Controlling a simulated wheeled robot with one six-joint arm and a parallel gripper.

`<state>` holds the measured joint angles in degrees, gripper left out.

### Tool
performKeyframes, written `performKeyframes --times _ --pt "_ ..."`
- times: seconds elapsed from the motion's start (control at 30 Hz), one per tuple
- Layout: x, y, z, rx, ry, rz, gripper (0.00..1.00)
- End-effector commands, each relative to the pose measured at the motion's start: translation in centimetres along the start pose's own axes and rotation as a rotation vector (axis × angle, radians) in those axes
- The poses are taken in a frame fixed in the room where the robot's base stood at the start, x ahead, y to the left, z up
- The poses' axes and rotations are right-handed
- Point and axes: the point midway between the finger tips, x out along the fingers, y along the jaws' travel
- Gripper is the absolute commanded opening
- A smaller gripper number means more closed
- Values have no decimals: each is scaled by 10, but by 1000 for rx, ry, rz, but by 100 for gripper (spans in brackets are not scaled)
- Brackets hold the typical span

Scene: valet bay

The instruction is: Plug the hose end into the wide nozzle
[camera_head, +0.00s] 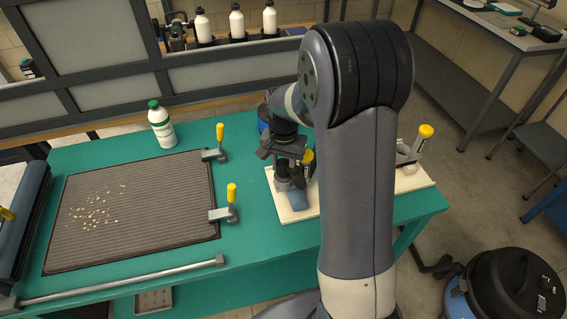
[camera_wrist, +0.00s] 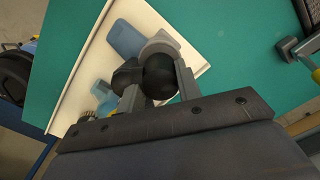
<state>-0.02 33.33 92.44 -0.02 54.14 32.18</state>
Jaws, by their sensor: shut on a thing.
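My gripper (camera_wrist: 158,88) is shut on the black, rounded hose end (camera_wrist: 159,76), which sits between the two fingers. In the head view my gripper (camera_head: 284,166) points down over the left part of a white board (camera_head: 286,212). The wide nozzle, a flat blue-grey piece (camera_wrist: 124,40), lies on the board and also shows in the head view (camera_head: 297,199). Its grey round collar (camera_wrist: 160,46) shows right behind the hose end in the wrist view. The hose end overlaps the collar there; I cannot tell whether it is seated inside. My arm hides the board's middle.
A smaller blue piece (camera_wrist: 101,89) lies on the board. A yellow-handled clamp (camera_head: 425,133) stands at its right. A black vacuum (camera_head: 505,290) stands on the floor.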

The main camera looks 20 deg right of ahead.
Motion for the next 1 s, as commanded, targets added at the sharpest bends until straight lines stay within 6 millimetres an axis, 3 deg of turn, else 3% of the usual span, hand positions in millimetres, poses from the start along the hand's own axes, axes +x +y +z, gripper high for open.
performKeyframes --times 0.07,0.1,0.37,0.57,0.8,1.0 --pt "0 0 0 0 0 0 14" --pt "0 0 0 0 0 0 35" --pt "0 0 0 0 0 0 56" --pt "0 0 0 0 0 0 60" --pt "0 0 0 0 0 0 79" --pt "0 0 0 0 0 0 80"
